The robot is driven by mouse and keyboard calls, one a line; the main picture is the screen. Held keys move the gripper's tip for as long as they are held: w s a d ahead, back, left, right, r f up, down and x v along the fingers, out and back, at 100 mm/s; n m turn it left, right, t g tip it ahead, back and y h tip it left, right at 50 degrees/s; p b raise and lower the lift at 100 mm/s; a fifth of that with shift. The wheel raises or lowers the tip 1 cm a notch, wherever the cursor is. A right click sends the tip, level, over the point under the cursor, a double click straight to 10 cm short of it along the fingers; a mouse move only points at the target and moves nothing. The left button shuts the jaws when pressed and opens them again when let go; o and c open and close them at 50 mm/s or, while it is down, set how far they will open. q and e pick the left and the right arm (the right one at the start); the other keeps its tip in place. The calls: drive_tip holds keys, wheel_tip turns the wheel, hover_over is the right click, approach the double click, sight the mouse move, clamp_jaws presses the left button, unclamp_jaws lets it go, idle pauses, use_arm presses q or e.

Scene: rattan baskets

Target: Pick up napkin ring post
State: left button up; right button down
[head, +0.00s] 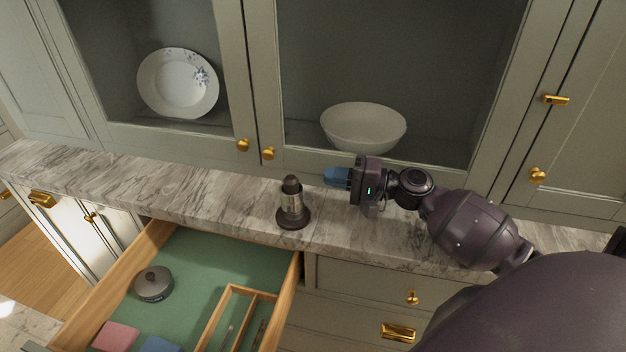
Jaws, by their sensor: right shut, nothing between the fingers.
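The napkin ring post (292,205) stands upright on the marble counter, near its front edge. It has a dark round base, a dark rounded top and a lighter ring-like band around its middle. My right gripper (330,176) is above the counter, to the right of the post and apart from it. Its blue fingertips point left and are shut with nothing held. My left gripper is not in view.
Below the counter, an open drawer (235,258) with a green lining holds a round dark lidded pot (154,283), a pink block (116,337) and a wooden divider (230,302). Behind the counter, glass-front cabinets show a plate (165,90) and a white bowl (362,128). The counter left of the post is clear.

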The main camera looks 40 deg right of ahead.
sight(297, 180)
drive_tip(key=a, duration=0.2)
drive_tip(key=w+a+p, duration=0.1)
drive_tip(key=a, duration=0.1)
drive_tip(key=shift+w+a, duration=0.15)
drive_tip(key=shift+a, duration=0.25)
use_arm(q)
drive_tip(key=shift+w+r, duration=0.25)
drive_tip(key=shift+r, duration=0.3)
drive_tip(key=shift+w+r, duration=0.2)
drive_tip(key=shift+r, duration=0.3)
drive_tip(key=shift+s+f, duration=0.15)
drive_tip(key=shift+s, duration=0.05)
use_arm(e)
drive_tip(key=a+p, duration=0.1)
drive_tip(key=a, duration=0.1)
drive_tip(key=a+p, duration=0.1)
drive_tip(key=a, duration=0.2)
drive_tip(key=shift+w+a+r, duration=0.1)
drive_tip(key=shift+w+r, duration=0.05)
drive_tip(key=shift+w, duration=0.05)
drive_tip(key=shift+a, duration=0.35)
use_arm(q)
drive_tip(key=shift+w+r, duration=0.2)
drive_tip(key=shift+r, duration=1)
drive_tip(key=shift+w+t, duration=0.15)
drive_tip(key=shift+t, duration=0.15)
